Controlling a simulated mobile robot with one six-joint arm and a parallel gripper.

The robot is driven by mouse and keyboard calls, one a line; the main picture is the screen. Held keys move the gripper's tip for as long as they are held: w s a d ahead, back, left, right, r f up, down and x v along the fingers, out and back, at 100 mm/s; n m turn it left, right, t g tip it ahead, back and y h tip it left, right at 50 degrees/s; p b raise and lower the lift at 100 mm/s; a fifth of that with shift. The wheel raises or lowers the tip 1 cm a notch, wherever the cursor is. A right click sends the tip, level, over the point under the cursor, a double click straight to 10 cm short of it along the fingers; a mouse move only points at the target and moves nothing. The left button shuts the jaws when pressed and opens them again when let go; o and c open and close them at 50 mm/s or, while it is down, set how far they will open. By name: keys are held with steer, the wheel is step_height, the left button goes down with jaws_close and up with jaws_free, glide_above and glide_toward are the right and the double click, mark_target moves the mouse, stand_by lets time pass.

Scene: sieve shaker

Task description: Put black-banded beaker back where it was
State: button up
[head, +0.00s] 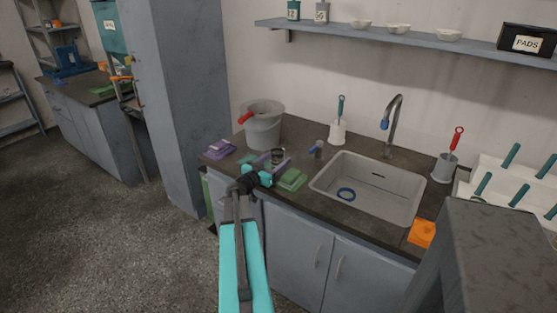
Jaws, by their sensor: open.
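A small clear vessel with a dark band (278,155), which looks like the black-banded beaker, stands on the dark counter (300,172) left of the sink. My gripper (264,165) is at the counter's front left, right up against the vessel in the picture. It is open. The gripper partly hides the vessel, and I cannot tell whether the fingers are around it or touching it.
Green pads (292,180) lie close right of my gripper, purple pads (218,148) to its left. A grey bucket (263,128) stands behind. A tall grey cabinet (178,100) bounds the left.

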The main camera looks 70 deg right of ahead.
steer(key=v, duration=1.1)
steer(key=shift+w+a+b, duration=0.1)
steer(key=shift+a+b, duration=0.3)
stand_by(0.3)
